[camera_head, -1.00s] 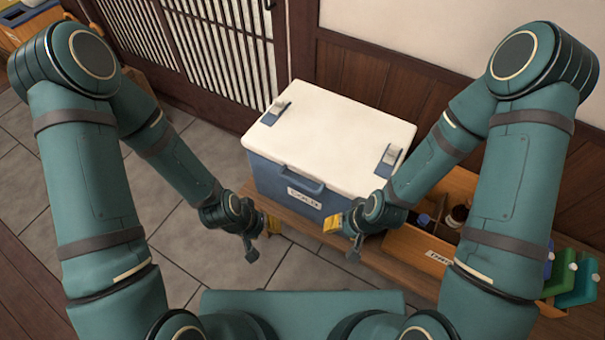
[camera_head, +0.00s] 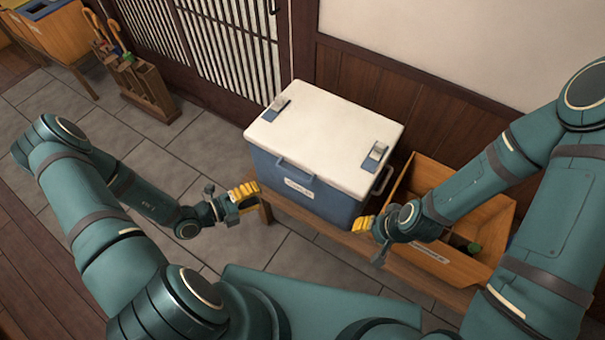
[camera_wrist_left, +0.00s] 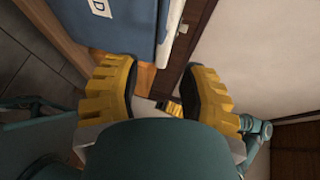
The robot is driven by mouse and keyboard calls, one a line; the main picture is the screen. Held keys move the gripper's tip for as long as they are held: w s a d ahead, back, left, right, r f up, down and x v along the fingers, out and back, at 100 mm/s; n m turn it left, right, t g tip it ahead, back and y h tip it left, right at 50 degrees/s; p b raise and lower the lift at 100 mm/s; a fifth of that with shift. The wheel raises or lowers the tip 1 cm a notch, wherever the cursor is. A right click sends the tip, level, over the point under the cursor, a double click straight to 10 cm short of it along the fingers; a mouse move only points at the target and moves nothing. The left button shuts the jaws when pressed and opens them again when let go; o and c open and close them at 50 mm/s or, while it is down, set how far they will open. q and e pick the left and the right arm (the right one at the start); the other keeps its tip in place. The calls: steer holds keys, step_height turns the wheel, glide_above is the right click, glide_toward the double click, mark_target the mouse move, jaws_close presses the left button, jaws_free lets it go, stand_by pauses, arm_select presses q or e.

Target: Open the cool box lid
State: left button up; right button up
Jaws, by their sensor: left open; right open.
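The cool box (camera_head: 296,190) has a blue body and a white lid (camera_head: 325,132), which is shut. It stands on a wooden bench (camera_head: 330,234) against the wall. Two latches, a left one (camera_head: 276,108) and a right one (camera_head: 374,158), sit at the lid's ends. My left gripper (camera_head: 244,197) is open beside the box's front left corner, apart from it. In the left wrist view its yellow fingers (camera_wrist_left: 160,92) are spread with nothing held, and the blue box side (camera_wrist_left: 128,28) lies beyond. My right gripper (camera_head: 368,228) is open and empty near the box's front right corner.
A wooden crate (camera_head: 448,260) with bottles partly hidden by my right arm stands right of the box. An umbrella stand (camera_head: 147,88) is at the back left. A lattice door and wall are behind. The tiled floor (camera_head: 190,150) at left is clear.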

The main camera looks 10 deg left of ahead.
mark_target(291, 174)
arm_select(q)
steer(key=shift+n+t+y, duration=0.3)
steer(key=shift+n+t, duration=0.2)
steer(key=shift+n, duration=0.2)
steer(key=x, duration=0.4)
steer(key=b+x, duration=0.1)
steer(key=x, duration=0.8)
steer(key=shift+w+a, duration=0.25)
steer(key=shift+w, duration=0.35)
jaws_close()
